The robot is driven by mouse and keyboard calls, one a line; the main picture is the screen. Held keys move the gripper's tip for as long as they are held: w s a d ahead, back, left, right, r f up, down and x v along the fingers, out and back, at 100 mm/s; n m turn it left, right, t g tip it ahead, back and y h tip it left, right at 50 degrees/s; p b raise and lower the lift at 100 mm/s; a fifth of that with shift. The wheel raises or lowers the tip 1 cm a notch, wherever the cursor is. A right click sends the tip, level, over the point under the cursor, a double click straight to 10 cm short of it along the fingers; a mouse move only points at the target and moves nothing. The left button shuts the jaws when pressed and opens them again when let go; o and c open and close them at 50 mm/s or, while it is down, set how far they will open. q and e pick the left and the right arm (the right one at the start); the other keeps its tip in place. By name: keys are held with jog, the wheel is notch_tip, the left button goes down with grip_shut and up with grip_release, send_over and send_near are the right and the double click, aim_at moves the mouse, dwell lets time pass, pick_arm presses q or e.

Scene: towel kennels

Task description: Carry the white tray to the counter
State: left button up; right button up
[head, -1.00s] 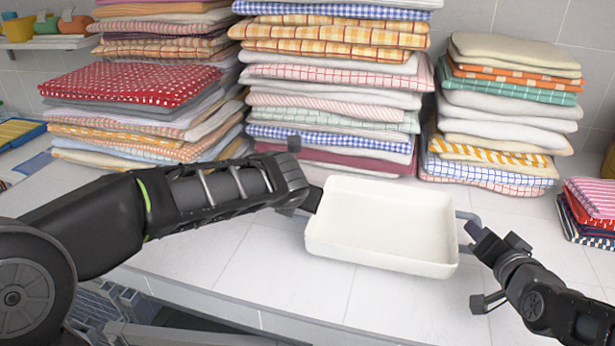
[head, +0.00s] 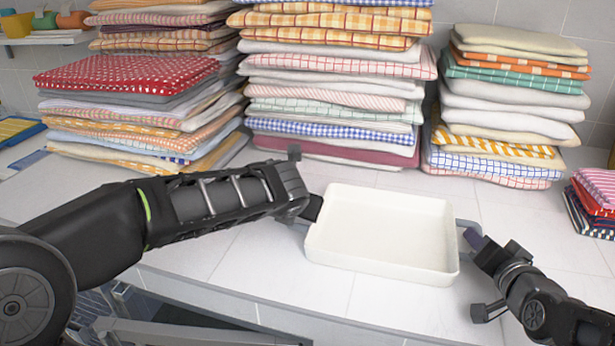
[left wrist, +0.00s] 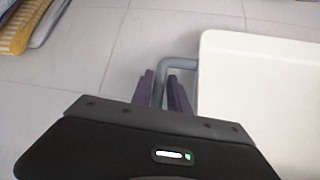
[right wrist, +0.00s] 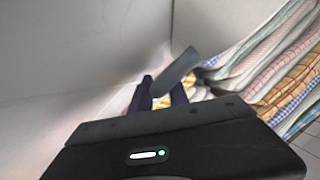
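The white tray (head: 380,232) is a shallow rectangular pan, empty and about level, with a grey handle at each end. It is over the pale tiled counter (head: 215,258); I cannot tell whether it touches the surface. My left gripper (head: 312,208) is at the tray's left end, shut on the grey handle (left wrist: 178,64), which runs between its dark fingers (left wrist: 163,92). My right gripper (head: 472,242) is at the right end, shut on the other handle (right wrist: 178,68), between its fingers (right wrist: 162,95). The fingertips are small and partly hidden in the head view.
Tall stacks of folded towels stand behind the tray: red-dotted left (head: 125,75), yellow-checked middle (head: 330,40) and white-and-orange right (head: 515,110). A small towel pile (head: 597,195) is at the far right. Bare counter lies in front of the tray.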

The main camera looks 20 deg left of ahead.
pick_arm(q)
jog(key=o, duration=0.3)
jog(key=shift+r, duration=0.1)
pick_arm(e)
jog(key=o, duration=0.3)
pick_arm(q)
jog(key=shift+s, duration=0.1)
jog(key=shift+v, duration=3.95)
